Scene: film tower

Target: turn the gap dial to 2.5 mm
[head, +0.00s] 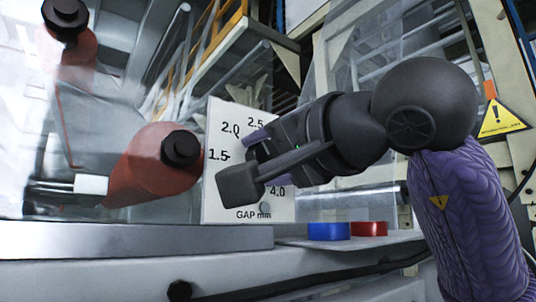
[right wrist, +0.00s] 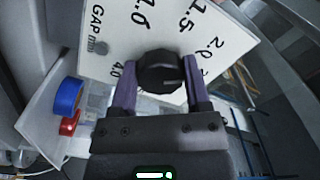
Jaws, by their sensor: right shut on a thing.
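The gap dial is a dark round knob (right wrist: 162,72) on a white scale plate (head: 225,185). The plate is marked 1.5, 2.0, 2.5 and 4.0 in the head view, with "GAP mm" below. It also shows tilted in the right wrist view (right wrist: 125,42). My right gripper (head: 247,166) is at the plate, shut on the knob, with one purple finger on each side in the right wrist view (right wrist: 158,84). A pale line on the knob points right in that view, but I cannot tell its exact mark. The gripper hides the knob in the head view. My left gripper is not in view.
A blue block (head: 329,231) and a red block (head: 369,228) sit on a ledge right of the plate. A red-brown tapered part (head: 150,170) with a black cap is close left of the plate. A yellow warning sign (head: 500,119) is at far right.

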